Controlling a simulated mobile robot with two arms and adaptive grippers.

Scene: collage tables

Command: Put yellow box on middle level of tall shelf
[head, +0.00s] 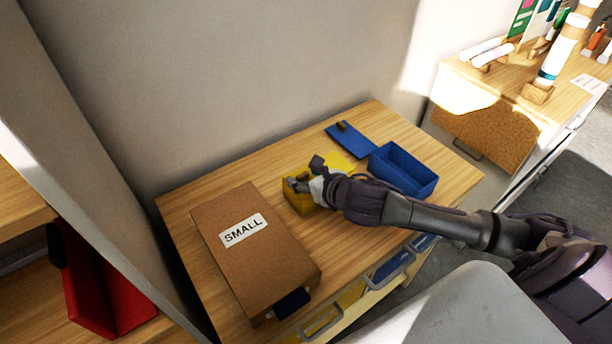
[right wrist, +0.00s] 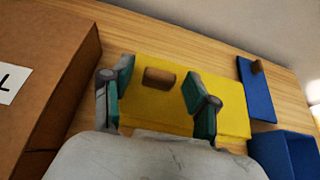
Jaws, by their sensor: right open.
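The yellow box (head: 298,204) stands on the wooden table, partly hidden by my right gripper (head: 306,178). In the right wrist view, the yellow box (right wrist: 225,92) has a flat yellow top with a small brown knob (right wrist: 160,76). My right gripper (right wrist: 160,84) is open there, one finger on each side of the knob, with a gap on both sides. A shelf unit (head: 22,205) with wooden boards shows in part at the left edge; whether it is the tall shelf I cannot tell. My left gripper is not in view.
A brown box marked SMALL (head: 225,205) stands left of the yellow box. An open blue box (head: 415,185) and a flat blue lid (head: 350,141) lie to its right. A red bin (head: 105,285) sits on the left unit. A wall runs behind the table.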

